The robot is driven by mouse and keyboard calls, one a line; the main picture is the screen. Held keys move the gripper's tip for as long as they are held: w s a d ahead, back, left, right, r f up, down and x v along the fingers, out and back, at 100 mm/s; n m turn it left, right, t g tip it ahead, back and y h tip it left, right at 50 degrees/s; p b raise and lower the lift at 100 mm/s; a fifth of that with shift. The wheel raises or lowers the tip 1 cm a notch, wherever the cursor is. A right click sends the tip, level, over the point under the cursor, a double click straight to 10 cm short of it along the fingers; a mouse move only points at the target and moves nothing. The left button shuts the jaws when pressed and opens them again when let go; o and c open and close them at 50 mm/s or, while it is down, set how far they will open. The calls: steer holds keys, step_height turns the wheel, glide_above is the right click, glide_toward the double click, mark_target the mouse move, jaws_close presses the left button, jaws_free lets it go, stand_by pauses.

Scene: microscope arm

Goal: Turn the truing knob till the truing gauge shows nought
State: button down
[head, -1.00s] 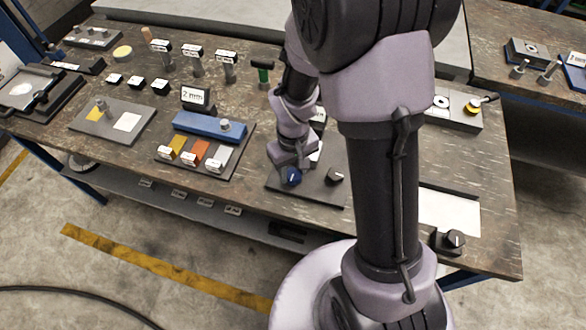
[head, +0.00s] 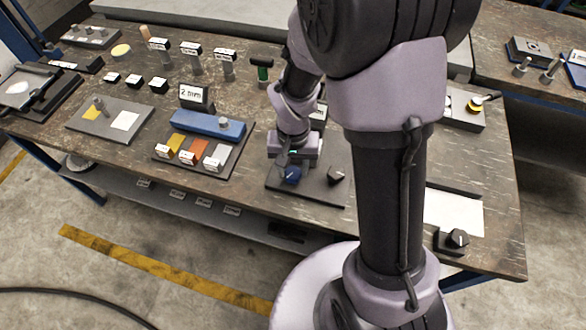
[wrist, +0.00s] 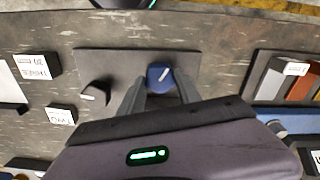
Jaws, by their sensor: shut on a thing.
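A blue knob (head: 291,176) with a white mark sits on a dark plate (head: 318,194) near the front of the bench. In the wrist view the blue knob (wrist: 159,75) stands between the fingertips of my gripper (wrist: 161,86), which is shut on it. Its white mark points up and slightly right there. In the head view my gripper (head: 290,165) reaches down to the knob from behind. A black knob (head: 336,176) is on the same plate to the right, clear of the fingers. A gauge reading cannot be made out; my arm hides much of the plate's back.
A tray with a blue bar (head: 208,126) and coloured blocks lies left of the plate. A 2 mm sign (head: 193,96) stands behind it. Another black knob (head: 456,239) is at the bench's right front corner, beside a white sheet (head: 452,212).

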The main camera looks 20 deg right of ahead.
mark_target(294, 172)
steer(key=m+b, duration=0.1)
steer(key=m, duration=0.3)
steer(key=shift+m, duration=0.3)
steer(key=shift+m+b, duration=0.9)
steer(key=shift+m, duration=1.2)
steer(key=c, duration=0.8)
jaws_free()
steer(key=shift+c, duration=0.2)
steer(key=shift+r, duration=0.1)
step_height(294, 172, up, 17)
steer(key=p, duration=0.7)
steer(key=shift+r+p, duration=0.15)
steer(key=shift+p, duration=0.15)
